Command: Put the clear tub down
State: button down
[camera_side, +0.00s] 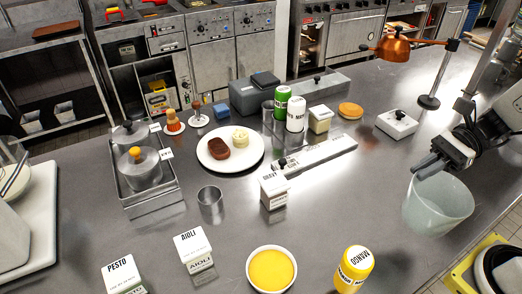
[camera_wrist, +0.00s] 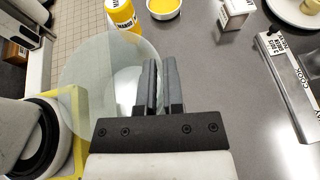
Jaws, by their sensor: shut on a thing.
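The clear tub (camera_side: 438,210) is a translucent, wide-mouthed tub at the right of the side view, near the counter's right edge. My gripper (camera_side: 428,168) is shut on its rim. In the wrist view the tub (camera_wrist: 90,80) is left of and behind the fingers (camera_wrist: 160,85), with the near wall between them. It looks roughly upright and empty. I cannot tell whether its base touches the counter.
A yellow mango bottle (camera_side: 353,268) and a bowl of yellow sauce (camera_side: 271,270) stand left of the tub. A yellow-framed thing (camera_side: 490,265) is at the lower right. A white box with a knob (camera_side: 397,124) stands behind.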

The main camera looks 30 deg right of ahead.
jog(key=w+d+f+m+t, duration=0.1)
jog(key=w+d+f, duration=0.2)
jog(key=d, duration=0.5)
jog(key=w+d+f+m+t+h, duration=0.1)
jog(key=w+d+f+m+t, duration=0.1)
jog(key=w+d, duration=0.4)
jog(key=w+d+f+m+t+h, duration=0.1)
jog(key=w+d+f+m+t, duration=0.1)
jog(key=d, duration=0.8)
jog(key=shift+w+d+f, duration=0.2)
jog(key=shift+w+f, duration=0.65)
jog(key=shift+w, duration=0.3)
jog(key=shift+f, duration=0.1)
jog(key=shift+f, duration=1.9)
jog(key=c, duration=0.7)
grip_release()
jog(key=shift+c, duration=0.2)
